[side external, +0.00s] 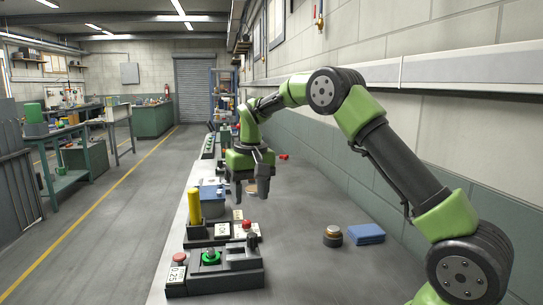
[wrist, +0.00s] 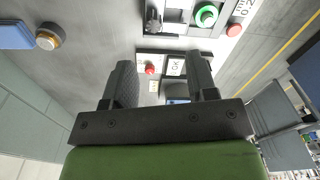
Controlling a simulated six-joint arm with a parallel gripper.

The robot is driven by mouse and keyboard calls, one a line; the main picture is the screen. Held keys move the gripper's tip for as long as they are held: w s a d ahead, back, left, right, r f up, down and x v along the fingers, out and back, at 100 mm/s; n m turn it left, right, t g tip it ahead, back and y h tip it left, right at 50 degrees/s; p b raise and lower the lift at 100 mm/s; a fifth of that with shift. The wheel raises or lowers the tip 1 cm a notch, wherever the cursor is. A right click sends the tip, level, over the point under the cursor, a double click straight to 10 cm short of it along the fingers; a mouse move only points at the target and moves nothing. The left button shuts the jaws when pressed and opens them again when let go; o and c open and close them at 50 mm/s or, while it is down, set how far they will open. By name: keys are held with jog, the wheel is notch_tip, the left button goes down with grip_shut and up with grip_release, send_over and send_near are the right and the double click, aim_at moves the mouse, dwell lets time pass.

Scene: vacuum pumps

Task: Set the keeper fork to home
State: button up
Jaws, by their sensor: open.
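My gripper (side external: 250,190) is open and empty, pointing down above the bench, behind the front pump unit. In the wrist view its two dark fingers (wrist: 161,80) stand wide apart. The front unit (side external: 238,281) has a green ring (side external: 211,257), a red button (side external: 180,258) and a dark upright part (side external: 252,241) at its right end. That dark part may be the keeper fork; I cannot tell for sure. It also shows in the wrist view (wrist: 153,21). A second unit behind carries a red knob (side external: 247,225), which shows between the fingers in the wrist view (wrist: 150,69).
A blue block (side external: 366,234) and a round copper-and-dark piece (side external: 332,236) lie at the right. A small red item (side external: 284,156) lies farther back. The bench between is clear.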

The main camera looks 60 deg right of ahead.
jog(key=s+a+r+n+t, duration=0.1)
jog(key=s+a+r+t, duration=0.2)
jog(key=s+a+r, duration=0.5)
jog(key=shift+s+a+r+t+y, duration=0.15)
jog(key=shift+s+r+t+y, duration=0.2)
jog(key=shift+s+r, duration=1.45)
